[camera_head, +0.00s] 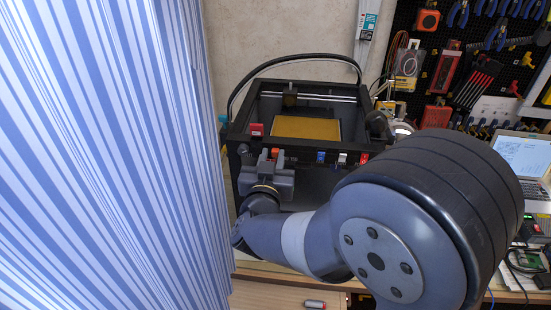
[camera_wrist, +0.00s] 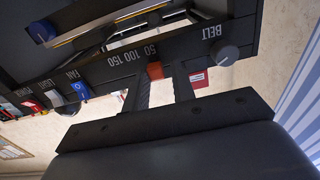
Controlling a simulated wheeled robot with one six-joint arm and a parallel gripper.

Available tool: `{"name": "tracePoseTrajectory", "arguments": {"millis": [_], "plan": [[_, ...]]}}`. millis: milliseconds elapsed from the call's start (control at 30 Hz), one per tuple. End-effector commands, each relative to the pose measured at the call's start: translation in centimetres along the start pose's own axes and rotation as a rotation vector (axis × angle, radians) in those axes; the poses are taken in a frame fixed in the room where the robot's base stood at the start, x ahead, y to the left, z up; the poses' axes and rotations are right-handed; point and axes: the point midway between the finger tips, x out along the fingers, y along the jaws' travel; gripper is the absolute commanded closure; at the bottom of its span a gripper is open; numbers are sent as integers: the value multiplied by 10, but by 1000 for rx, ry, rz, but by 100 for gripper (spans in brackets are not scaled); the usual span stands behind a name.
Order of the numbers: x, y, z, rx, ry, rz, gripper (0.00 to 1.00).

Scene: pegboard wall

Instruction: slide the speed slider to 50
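The speed slider has an orange-red knob (camera_wrist: 155,70) on the front panel of a black machine (camera_wrist: 100,68). The knob sits close beside the printed 50, with 100 and 150 further left in the wrist view. Its exact alignment with the mark is hard to tell. My gripper (camera_wrist: 162,84) is open, its two dark fingers apart on either side of the knob. A gap shows between the knob and the right finger; contact on the left is unclear. In the head view my gripper (camera_head: 266,163) is at the panel's left part, near the orange knob (camera_head: 275,153).
A round BELT knob (camera_wrist: 228,55) is right of the slider in the wrist view. A blue FAN switch (camera_wrist: 81,90) and other switches are to the left. A striped curtain (camera_head: 110,150) hangs left of the machine. A laptop (camera_head: 524,155) and tool-filled pegboard are right.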

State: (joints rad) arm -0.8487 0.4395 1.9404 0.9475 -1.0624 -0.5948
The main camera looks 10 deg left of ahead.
Motion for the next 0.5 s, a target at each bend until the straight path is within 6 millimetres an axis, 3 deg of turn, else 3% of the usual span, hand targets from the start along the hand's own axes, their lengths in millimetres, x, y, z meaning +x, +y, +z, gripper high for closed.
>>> {"name": "tracePoseTrajectory", "arguments": {"millis": [167, 500], "plan": [[0, 0, 0, 0, 1, 0, 62], [-7, 0, 0, 1, 2, 0, 62]]}}
